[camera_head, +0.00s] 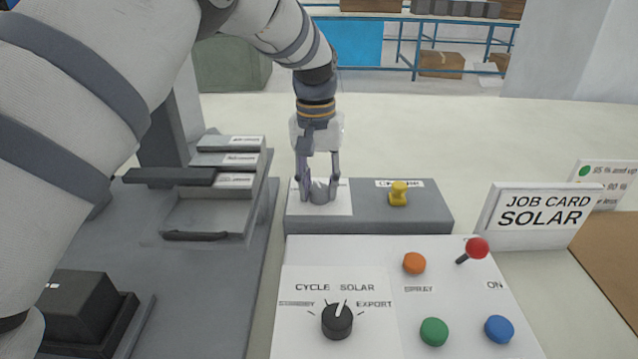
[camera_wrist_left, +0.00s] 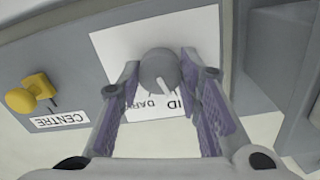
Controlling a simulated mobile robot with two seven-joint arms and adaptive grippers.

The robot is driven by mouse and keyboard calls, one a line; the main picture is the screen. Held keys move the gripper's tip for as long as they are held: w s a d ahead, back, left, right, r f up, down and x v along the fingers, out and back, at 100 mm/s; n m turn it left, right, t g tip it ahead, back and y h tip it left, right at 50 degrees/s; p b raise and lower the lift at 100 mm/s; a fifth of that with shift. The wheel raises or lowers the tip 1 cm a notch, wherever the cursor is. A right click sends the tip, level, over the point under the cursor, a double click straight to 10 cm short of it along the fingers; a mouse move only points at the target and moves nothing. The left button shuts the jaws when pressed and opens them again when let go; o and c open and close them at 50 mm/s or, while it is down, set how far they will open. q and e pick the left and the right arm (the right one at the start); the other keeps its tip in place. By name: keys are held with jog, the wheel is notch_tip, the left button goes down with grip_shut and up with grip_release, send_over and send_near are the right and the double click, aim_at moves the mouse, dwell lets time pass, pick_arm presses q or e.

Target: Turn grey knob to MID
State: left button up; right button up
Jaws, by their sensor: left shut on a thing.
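The grey knob (camera_head: 319,190) stands on a white label plate on top of a grey box. My left gripper (camera_head: 319,192) comes down on it from above, with a finger on each side, and is shut on it. In the left wrist view the grey knob (camera_wrist_left: 159,70) sits between the fingertips (camera_wrist_left: 160,75). It has a white pointer line. Part of the plate's print, "ID" and "DARY", shows near the pointer; the rest is hidden by the fingers. I cannot tell exactly which mark the pointer meets. My right gripper is not in view.
A yellow knob (camera_head: 399,193) labelled CENTRE in the wrist view stands to the right on the same box. In front is a white panel with a black knob (camera_head: 337,320), a red-tipped lever (camera_head: 476,249) and several buttons. A SOLAR job card (camera_head: 541,213) stands right.

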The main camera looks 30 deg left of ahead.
aim_at(317, 188)
pick_arm(q)
jog(key=o, duration=1.2)
jog(key=r, duration=1.2)
jog(key=shift+a, duration=0.25)
jog(key=shift+f, duration=0.1)
